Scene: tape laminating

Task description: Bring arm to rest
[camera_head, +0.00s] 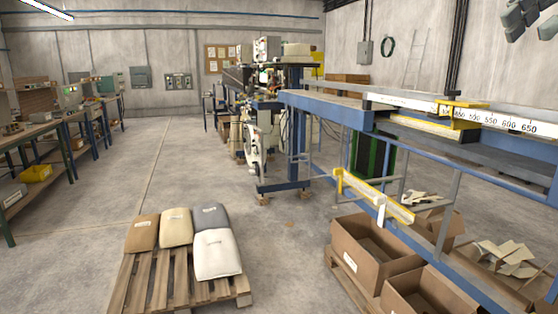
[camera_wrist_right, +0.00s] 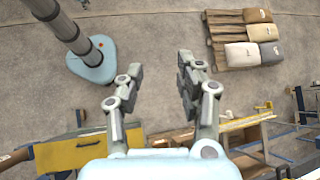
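My right gripper (camera_head: 528,16) shows in the top right corner of the head view, in the air above the ruled machine table and cut off by the frame edge. In the right wrist view my right gripper (camera_wrist_right: 160,70) has its two fingers spread apart. Only bare concrete floor shows between them, so it is open and empty. My left gripper is in neither view.
A blue-framed table with a ruler scale (camera_head: 510,122) runs along the right. Open cardboard boxes (camera_head: 365,252) stand below it. A wooden pallet (camera_head: 150,285) carries several sacks (camera_head: 176,228). Workbenches (camera_head: 60,130) line the left. The floor (camera_head: 110,200) between is clear.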

